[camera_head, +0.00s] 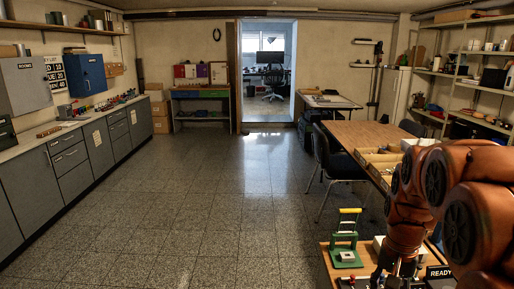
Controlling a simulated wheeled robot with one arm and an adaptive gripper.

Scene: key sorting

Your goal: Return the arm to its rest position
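My orange arm (470,200) fills the lower right of the head view, folded with its joints high and its end pointing down. My gripper (393,275) is at the bottom edge, low over a wooden work surface (335,262). It is small and dark and partly cut off by the frame, so I cannot tell whether it is open or holds anything.
A green stand with a yellow handle (346,240) is left of my gripper. A "READY" sign (439,272) is to its right. A wooden table (365,135) and dark chair (335,165) are beyond. Grey cabinets (70,160) line the left wall. The middle floor (200,200) is clear.

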